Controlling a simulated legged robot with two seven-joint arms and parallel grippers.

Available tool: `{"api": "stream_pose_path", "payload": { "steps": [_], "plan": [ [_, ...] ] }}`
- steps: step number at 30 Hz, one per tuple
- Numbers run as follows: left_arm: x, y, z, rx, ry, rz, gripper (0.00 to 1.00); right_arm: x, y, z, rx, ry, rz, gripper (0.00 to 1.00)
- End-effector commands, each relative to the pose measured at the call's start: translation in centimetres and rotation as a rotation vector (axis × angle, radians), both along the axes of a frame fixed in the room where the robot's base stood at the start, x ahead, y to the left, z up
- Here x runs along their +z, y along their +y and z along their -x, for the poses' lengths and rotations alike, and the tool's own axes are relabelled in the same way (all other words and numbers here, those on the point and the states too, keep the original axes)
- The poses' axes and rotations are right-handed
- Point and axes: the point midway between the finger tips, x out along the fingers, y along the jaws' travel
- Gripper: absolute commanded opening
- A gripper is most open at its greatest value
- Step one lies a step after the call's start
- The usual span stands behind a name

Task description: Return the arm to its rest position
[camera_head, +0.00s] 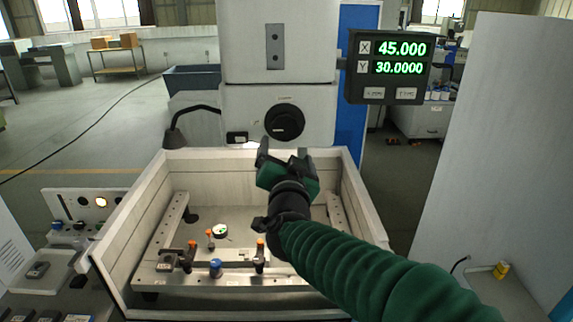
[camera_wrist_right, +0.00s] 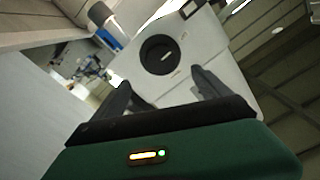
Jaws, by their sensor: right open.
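My right gripper (camera_head: 283,158) is raised above the machine's work tank in the head view, with the green sleeved arm coming in from the lower right. Its two dark fingers are apart and nothing shows between them. In the right wrist view, the open fingers (camera_wrist_right: 160,90) point toward the machine head with its round black knob (camera_wrist_right: 160,55). The knob (camera_head: 284,122) also shows just beyond the fingertips in the head view; I cannot tell the exact gap. My left gripper is not in view.
The white-walled work tank (camera_head: 118,236) holds a fixture frame with orange-topped clamps (camera_head: 261,248), a blue knob (camera_head: 215,268) and a round dial (camera_head: 221,231). A grey panel (camera_head: 490,140) stands at right, a control panel (camera_head: 85,205) at left.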

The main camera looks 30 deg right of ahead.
Motion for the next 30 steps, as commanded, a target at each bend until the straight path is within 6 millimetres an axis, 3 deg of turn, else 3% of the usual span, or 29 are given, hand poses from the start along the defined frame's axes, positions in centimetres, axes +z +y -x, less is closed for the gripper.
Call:
{"api": "stream_pose_path", "payload": {
  "steps": [6,19,21,23,26,28,30],
  "plan": [
    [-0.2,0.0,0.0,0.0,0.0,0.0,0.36,0.0,1.2,1.9,0.0,0.001,0.0,0.87],
    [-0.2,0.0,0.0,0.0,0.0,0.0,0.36,-0.1,1.3,2.0,0.001,0.002,0.0,0.87],
    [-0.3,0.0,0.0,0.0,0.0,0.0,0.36,-0.8,1.7,1.7,0.022,0.021,0.004,0.87],
    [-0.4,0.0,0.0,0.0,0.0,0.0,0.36,-2.7,2.8,1.0,0.072,0.067,0.013,0.87],
    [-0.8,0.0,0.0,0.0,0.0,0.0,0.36,-8.7,6.1,0.0,0.222,0.221,0.031,0.87],
    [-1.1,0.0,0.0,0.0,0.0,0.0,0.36,-14.4,8.9,0.3,0.349,0.376,0.04,0.87],
    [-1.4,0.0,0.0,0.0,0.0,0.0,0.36,-20.3,11.3,1.9,0.464,0.544,0.041,0.87]
  ]
}}
